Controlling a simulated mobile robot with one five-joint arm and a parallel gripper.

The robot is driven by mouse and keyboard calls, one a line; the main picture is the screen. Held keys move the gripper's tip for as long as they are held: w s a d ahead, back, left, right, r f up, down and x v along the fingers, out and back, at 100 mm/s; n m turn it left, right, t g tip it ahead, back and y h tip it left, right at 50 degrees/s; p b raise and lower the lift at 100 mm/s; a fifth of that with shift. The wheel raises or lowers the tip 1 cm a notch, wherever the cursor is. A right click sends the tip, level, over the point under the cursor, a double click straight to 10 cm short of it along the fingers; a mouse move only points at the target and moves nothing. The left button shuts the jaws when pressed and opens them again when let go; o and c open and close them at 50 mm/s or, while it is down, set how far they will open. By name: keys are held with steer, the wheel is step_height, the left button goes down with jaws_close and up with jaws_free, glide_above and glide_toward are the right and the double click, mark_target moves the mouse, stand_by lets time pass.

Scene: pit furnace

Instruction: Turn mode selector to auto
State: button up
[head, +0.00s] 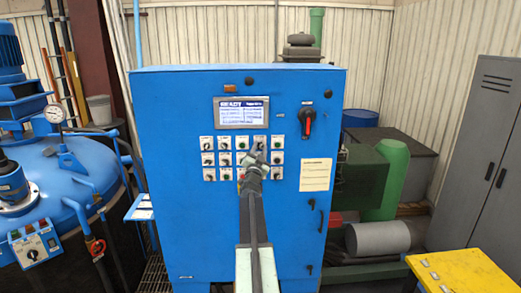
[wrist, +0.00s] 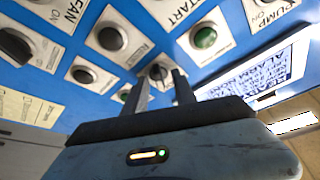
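The blue control cabinet (head: 235,240) stands ahead with rows of small knobs and buttons under its screen. My gripper (head: 255,152) is at the upper right part of these rows and covers some of them. In the wrist view, my gripper (wrist: 161,76) has its two dark fingers apart, with a small dark knob (wrist: 157,71) on a white plate showing between the fingertips. I cannot tell whether the fingers touch it. Its label is not readable, so I cannot confirm it is the mode selector.
Black knobs (wrist: 113,38) and a green button (wrist: 205,38) surround the gripper closely. The lit screen (head: 242,111) is just above the rows. A red-handled switch (head: 307,122) is to the right. A blue tank (head: 60,180) stands left and a yellow table (head: 462,272) lower right.

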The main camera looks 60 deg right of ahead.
steer(key=b+v, duration=0.2)
steer(key=v, duration=0.5)
steer(key=shift+s+a+b, duration=0.15)
steer(key=shift+a+b, duration=0.15)
steer(key=shift+a, duration=0.05)
steer(key=shift+f, duration=0.1)
